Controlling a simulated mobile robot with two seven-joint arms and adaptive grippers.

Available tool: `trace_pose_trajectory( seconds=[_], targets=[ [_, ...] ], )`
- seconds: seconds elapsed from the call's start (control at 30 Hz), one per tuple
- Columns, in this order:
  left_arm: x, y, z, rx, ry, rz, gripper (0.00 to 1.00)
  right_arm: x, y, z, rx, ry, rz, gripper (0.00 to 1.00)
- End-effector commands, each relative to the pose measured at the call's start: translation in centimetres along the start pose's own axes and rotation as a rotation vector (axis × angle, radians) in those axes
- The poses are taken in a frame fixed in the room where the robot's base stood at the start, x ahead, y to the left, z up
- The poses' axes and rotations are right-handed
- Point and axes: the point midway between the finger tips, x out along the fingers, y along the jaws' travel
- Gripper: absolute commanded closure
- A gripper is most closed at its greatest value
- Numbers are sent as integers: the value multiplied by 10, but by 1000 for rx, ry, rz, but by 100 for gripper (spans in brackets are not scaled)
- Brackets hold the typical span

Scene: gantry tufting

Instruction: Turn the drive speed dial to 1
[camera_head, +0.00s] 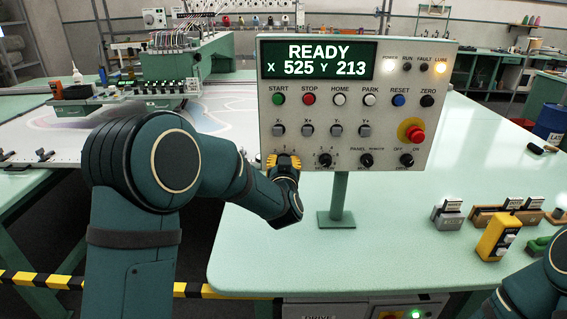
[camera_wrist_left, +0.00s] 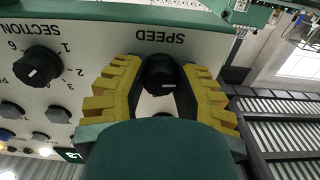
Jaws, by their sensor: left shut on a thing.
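The control panel (camera_head: 440,150) stands on a post over the pale green table. The speed dial (camera_wrist_left: 160,74) is a black knob under the word SPEED, which shows upside down in the left wrist view. My left gripper (camera_wrist_left: 160,88), with yellow ribbed fingers, is shut on this dial, one finger on each side. In the head view my left gripper (camera_head: 284,163) is at the panel's lower left corner and hides the dial. The numbers around the dial and its pointer setting cannot be read. My right gripper is out of view.
The section dial (camera_head: 325,160) sits just right of the speed dial, followed by two more black knobs. A red emergency button (camera_head: 416,134) is above them at the right. The display (camera_head: 318,60) reads READY. A yellow box (camera_head: 497,237) stands on the table at right.

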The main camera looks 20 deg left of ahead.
Motion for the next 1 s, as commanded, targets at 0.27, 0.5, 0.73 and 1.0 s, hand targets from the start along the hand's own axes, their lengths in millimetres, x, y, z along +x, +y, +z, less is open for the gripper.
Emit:
trace_pose_trajectory(
  seconds=[0.27,0.5,0.73,1.0],
  targets=[
    [1,-1,-2,-73,5,-2,100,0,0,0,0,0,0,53],
    [1,-1,-2,-85,5,-2,100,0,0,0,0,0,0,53],
    [1,-1,-2,-84,5,-2,100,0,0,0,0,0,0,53],
    [0,0,-1,-83,2,-1,33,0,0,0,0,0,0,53]
  ],
)
